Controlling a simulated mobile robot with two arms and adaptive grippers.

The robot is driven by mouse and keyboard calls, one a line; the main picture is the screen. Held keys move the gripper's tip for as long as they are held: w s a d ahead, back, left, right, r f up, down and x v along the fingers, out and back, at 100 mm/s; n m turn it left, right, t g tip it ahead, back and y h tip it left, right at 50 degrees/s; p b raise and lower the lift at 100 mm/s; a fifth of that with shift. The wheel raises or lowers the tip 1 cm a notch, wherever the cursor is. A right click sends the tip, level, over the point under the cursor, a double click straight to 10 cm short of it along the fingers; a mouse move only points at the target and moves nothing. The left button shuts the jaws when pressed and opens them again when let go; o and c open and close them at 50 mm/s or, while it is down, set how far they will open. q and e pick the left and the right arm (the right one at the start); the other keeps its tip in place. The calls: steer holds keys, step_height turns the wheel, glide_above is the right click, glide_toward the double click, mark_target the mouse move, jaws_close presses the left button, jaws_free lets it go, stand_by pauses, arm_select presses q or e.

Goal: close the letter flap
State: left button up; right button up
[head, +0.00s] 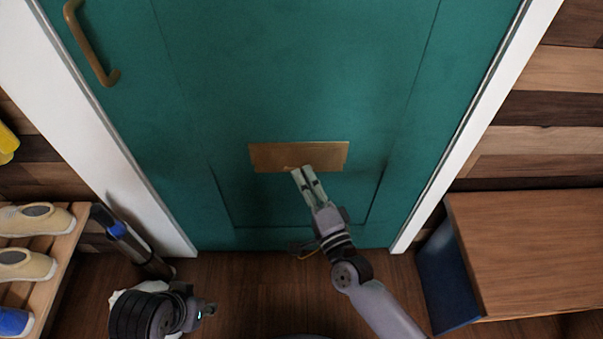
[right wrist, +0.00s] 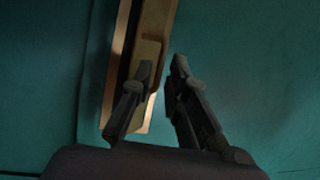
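The brass letter flap (head: 300,156) is a wide plate low on the teal door (head: 290,80). In the right wrist view the flap (right wrist: 150,45) runs upright in the picture, with a paler frame edge beside it and a dark strip between them. How far it stands open is hard to tell. My right gripper (head: 303,174) is at the flap's lower edge. In the wrist view its fingers (right wrist: 163,70) are a little apart with nothing between them; one overlaps the flap, contact unclear. My left gripper (head: 205,311) is low at the left, away from the door; its fingers are unclear.
A brown door handle (head: 92,45) is at the upper left. A shoe rack (head: 60,250) with shoes stands at the left, beside a dark and blue upright object (head: 125,238). A wooden bench (head: 530,250) stands at the right. Some wooden floor (head: 250,285) before the door is clear.

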steer(key=shift+x, duration=1.05)
jaws_close()
steer(key=shift+f, duration=0.15)
